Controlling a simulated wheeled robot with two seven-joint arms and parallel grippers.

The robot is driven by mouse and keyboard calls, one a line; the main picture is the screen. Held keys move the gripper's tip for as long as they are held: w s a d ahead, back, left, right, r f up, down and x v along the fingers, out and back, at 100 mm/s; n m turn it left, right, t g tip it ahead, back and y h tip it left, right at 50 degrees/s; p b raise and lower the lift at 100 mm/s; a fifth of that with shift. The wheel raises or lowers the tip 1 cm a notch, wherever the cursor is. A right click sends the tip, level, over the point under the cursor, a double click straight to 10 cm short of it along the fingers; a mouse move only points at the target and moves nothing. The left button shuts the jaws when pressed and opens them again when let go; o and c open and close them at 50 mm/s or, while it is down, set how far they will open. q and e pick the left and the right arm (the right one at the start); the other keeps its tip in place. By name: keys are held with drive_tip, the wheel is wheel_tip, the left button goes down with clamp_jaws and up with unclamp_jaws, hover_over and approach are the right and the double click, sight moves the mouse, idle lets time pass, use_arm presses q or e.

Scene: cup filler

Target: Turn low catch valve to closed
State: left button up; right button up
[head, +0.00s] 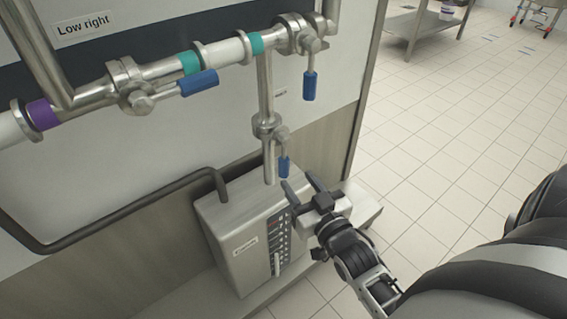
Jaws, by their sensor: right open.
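A valve (267,127) sits on the vertical steel pipe above a grey box. Its blue handle (284,166) hangs straight down, alongside the pipe. The small label (280,93) near this pipe is too small to read, so I cannot confirm the valve's name. My right gripper (300,184) is open and empty, with its fingers pointing up and to the left. Its fingertips are just below and to the right of that handle, and I cannot tell if they touch it. My left gripper is not in view.
Two more valves are on the upper pipe, one with a blue handle (199,82) along it and one with a blue handle (309,86) hanging down. The grey control box (235,235) stands below. A dark bent pipe (120,212) runs left. Tiled floor (450,130) is open at right.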

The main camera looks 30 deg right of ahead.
sight(286, 166)
drive_tip(key=w, duration=0.6)
drive_tip(key=shift+w+d+b, duration=0.3)
drive_tip(key=shift+d+b, duration=0.05)
drive_tip(key=shift+d, duration=0.05)
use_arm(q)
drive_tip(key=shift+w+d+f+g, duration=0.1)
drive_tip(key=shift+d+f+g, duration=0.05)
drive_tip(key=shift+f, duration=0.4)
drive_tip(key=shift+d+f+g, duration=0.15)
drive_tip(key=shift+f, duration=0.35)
use_arm(e)
drive_tip(key=shift+w+d, duration=0.1)
drive_tip(key=shift+w, duration=0.65)
clamp_jaws()
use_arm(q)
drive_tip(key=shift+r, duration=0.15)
